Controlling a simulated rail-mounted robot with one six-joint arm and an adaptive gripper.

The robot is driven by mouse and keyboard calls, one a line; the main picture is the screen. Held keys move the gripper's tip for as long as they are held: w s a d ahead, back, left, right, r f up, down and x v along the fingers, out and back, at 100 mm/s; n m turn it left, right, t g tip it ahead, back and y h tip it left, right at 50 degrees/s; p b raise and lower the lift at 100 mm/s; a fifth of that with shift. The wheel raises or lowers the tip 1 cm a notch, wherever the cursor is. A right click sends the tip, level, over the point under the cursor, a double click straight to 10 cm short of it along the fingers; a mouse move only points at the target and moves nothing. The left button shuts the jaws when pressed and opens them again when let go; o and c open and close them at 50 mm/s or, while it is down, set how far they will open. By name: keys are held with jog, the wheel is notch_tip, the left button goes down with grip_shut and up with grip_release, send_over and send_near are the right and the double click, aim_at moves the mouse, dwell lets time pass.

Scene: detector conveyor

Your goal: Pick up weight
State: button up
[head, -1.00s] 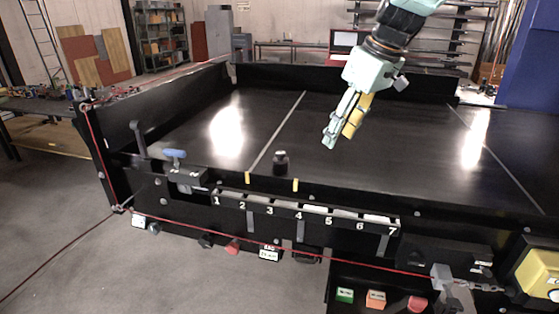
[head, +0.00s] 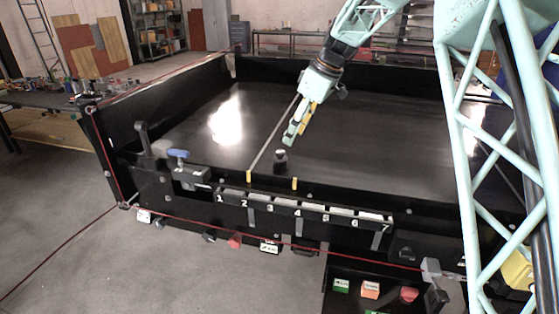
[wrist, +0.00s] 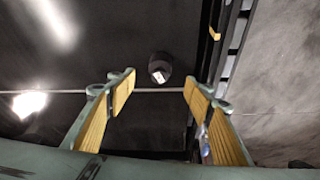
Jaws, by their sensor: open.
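The weight (head: 281,161) is a small black cylinder with a narrower top, standing upright on the black conveyor belt (head: 350,150) near its front edge. In the wrist view the weight (wrist: 160,68) shows between and beyond the two fingertips, with a small pale label on it. My gripper (head: 295,138) is just above and slightly right of the weight in the head view, tilted, and not touching it. In the wrist view my gripper (wrist: 159,82) is open and empty, its yellow-padded fingers spread wide.
A black front rail with a strip numbered 1 to 7 (head: 300,211) runs along the belt edge. Two yellow marks (head: 249,176) stand on the rail near the weight. A blue-handled clamp (head: 178,154) is at the left. The belt around the weight is clear.

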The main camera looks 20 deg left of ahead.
aim_at(280, 158)
jog(key=shift+a+f, duration=0.15)
dwell(0.3)
jog(key=shift+p+x, duration=0.45)
jog(key=shift+x, duration=3.75)
jog(key=shift+a, duration=0.1)
jog(key=shift+p+x, duration=0.7)
jog(key=shift+x, duration=1.85)
jog(key=c, duration=1.6)
jog(key=shift+w, duration=0.1)
jog(key=shift+r+b, duration=0.7)
jog(key=shift+r, duration=4.4)
